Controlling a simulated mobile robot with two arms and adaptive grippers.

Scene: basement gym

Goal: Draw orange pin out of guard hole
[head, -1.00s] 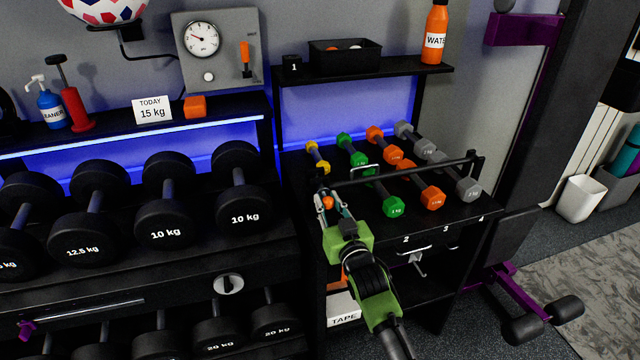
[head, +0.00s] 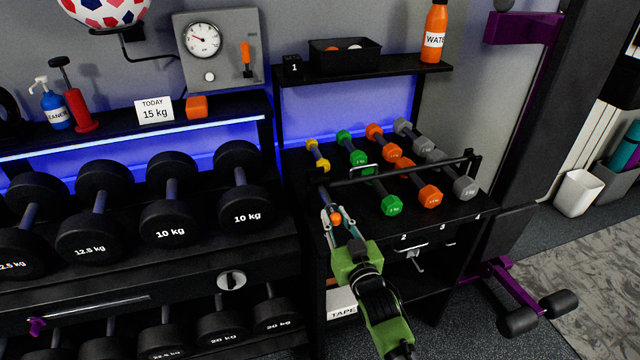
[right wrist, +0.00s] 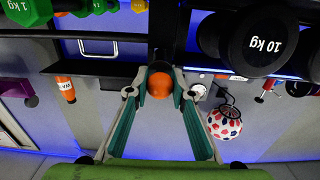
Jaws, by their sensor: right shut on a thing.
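The guard is a black bar (head: 415,170) across the front of the small-dumbbell shelf, with its left end post near my right gripper. My right gripper (head: 335,219) is shut on the orange pin (head: 336,218), in front of and below that left end. In the right wrist view the pin's round orange head (right wrist: 160,85) sits between the two teal fingers (right wrist: 159,94). The pin's shank and the guard hole are hidden, so I cannot tell whether the pin's tip is clear of the hole. My left gripper is not in view.
A rack of large black dumbbells (head: 170,222) stands to the left. A purple-footed black upright (head: 520,130) stands to the right. There is open floor at the lower right.

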